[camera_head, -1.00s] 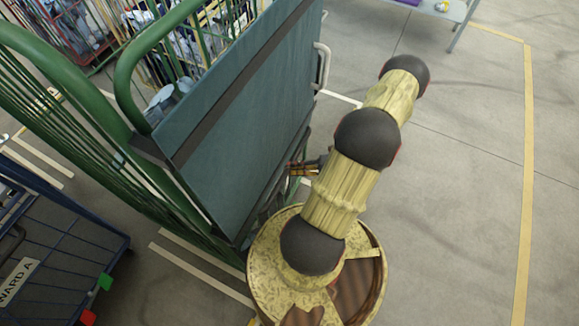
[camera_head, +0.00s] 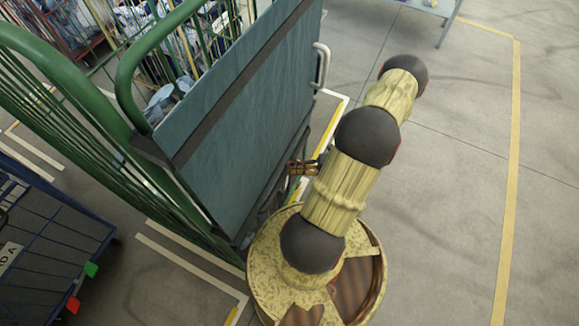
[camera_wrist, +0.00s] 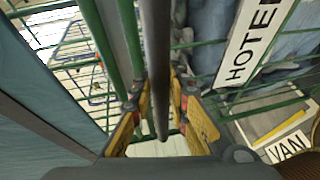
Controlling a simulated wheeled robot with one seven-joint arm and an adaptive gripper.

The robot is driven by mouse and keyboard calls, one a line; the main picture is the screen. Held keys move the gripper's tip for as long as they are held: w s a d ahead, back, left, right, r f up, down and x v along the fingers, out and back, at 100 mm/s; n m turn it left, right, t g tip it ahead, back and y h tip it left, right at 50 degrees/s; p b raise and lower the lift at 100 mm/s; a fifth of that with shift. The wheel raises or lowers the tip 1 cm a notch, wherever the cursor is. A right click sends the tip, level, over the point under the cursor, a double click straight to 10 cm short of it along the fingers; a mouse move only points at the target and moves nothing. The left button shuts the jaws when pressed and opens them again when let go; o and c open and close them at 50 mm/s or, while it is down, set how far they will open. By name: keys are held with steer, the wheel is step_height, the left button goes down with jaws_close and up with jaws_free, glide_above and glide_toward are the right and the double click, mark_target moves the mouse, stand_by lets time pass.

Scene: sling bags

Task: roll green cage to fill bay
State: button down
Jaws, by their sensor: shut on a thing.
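The green cage (camera_head: 125,90) fills the left and middle of the head view, with thick green tube rails and a teal panel (camera_head: 240,110) on its near side. My gripper (camera_head: 304,167) is at the panel's right edge, partly hidden by my arm. In the wrist view my gripper (camera_wrist: 160,125) has its yellow-and-black fingers shut around a dark upright bar (camera_wrist: 156,50) beside the cage's green mesh. Bay markings (camera_head: 195,265), white and yellow, lie on the floor at the cage's lower left and beyond its right edge. The cage's wheels are hidden.
A blue cage (camera_head: 55,225) with red and green tags stands close at the lower left. Other filled cages (camera_head: 75,30) stand behind. A table (camera_head: 440,8) is at the top right. The floor at right is clear, crossed by a yellow line (camera_head: 508,180). HOTEL (camera_wrist: 248,45) and VAN (camera_wrist: 289,147) signs show in the wrist view.

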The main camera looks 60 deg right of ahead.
steer(key=shift+a+f, duration=0.1)
steer(key=shift+f, duration=0.1)
steer(key=c, duration=1.7)
jaws_free()
steer(key=shift+s+r, duration=0.1)
steer(key=v, duration=1.2)
